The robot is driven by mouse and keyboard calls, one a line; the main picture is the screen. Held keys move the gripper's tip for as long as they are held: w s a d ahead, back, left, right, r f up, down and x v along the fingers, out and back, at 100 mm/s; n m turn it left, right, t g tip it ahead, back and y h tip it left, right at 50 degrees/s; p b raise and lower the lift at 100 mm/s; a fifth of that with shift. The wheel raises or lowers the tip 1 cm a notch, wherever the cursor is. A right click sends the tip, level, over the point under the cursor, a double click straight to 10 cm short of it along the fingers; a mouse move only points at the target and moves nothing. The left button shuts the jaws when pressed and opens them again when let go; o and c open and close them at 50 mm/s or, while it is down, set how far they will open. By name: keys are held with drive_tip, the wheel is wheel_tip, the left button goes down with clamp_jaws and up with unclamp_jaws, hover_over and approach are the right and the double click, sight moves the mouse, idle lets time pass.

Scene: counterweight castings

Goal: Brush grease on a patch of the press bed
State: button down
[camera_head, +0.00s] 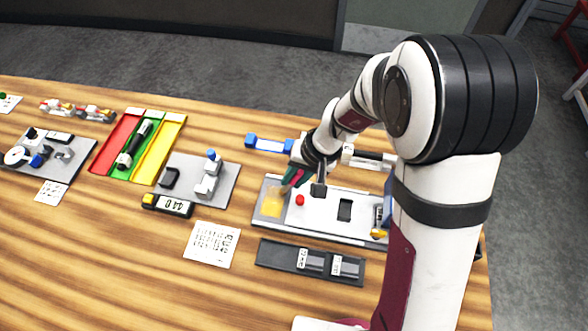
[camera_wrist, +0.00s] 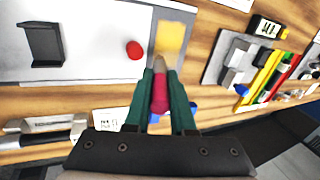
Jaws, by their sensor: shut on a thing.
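My gripper (camera_head: 286,184) is over the left end of the pale press bed (camera_head: 325,213). Its green fingers are shut on a magenta-handled brush (camera_wrist: 160,95), which points away from the wrist camera. A yellow patch (camera_head: 272,202) lies on the grey left end of the bed. In the wrist view the yellow patch (camera_wrist: 171,40) is just beyond the fingertips. The brush's tip is hard to make out, and I cannot tell whether it touches the patch.
A red button (camera_head: 300,200) and a black block (camera_head: 345,210) are on the bed to the right. A dark tray (camera_head: 275,254) with grey pieces lies in front. A grey plate (camera_head: 225,190) with fittings and a yellow-ended display (camera_head: 168,205) are left. My arm hides the bed's right end.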

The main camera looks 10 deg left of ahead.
drive_tip(key=shift+a+f, duration=0.25)
drive_tip(key=shift+a, duration=0.75)
drive_tip(key=shift+a+f, duration=0.25)
drive_tip(key=shift+a, duration=0.7)
drive_tip(key=shift+d, duration=1.95)
drive_tip(key=shift+r, duration=4.05)
